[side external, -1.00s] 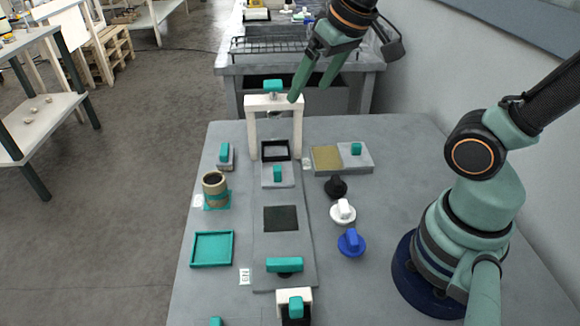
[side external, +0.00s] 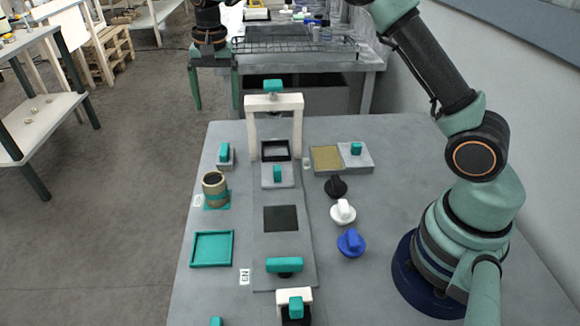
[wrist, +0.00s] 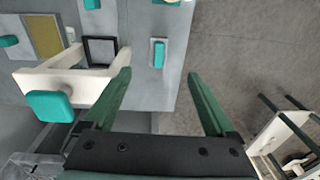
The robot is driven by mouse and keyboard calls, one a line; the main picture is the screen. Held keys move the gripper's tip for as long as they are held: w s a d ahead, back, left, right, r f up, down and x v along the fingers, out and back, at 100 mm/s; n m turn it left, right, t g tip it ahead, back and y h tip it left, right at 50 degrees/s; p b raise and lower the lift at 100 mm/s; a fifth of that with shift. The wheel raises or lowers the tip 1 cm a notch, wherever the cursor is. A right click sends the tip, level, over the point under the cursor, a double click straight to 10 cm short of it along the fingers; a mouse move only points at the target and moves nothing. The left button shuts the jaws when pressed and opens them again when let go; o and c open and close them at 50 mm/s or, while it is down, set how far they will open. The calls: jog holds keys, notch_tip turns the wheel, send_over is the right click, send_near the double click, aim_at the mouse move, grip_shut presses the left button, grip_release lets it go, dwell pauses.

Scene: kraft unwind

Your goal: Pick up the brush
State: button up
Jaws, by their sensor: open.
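A small teal-handled piece on a grey base (side external: 224,155), which looks like the brush, lies at the far left of the table. It also shows in the wrist view (wrist: 158,53), centred just beyond my fingertips and apart from them. My gripper (side external: 215,107) is open and empty, fingers pointing down, seen beyond the table's far left corner. In the wrist view my gripper (wrist: 159,74) has its two green fingers spread wide. Bristles cannot be made out.
A white arch (side external: 275,102) with a teal knob (side external: 273,86) stands right of the teal-handled piece, close to my finger in the wrist view. A tan cup (side external: 214,188) stands nearer the camera. A teal tray (side external: 212,264) and several knobs lie further forward.

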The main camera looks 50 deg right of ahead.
send_over(224, 150)
notch_tip(224, 150, down, 5)
jog(key=shift+g, duration=0.4)
notch_tip(224, 150, down, 12)
jog(key=shift+f, duration=0.1)
jog(key=shift+w, duration=0.1)
grip_shut()
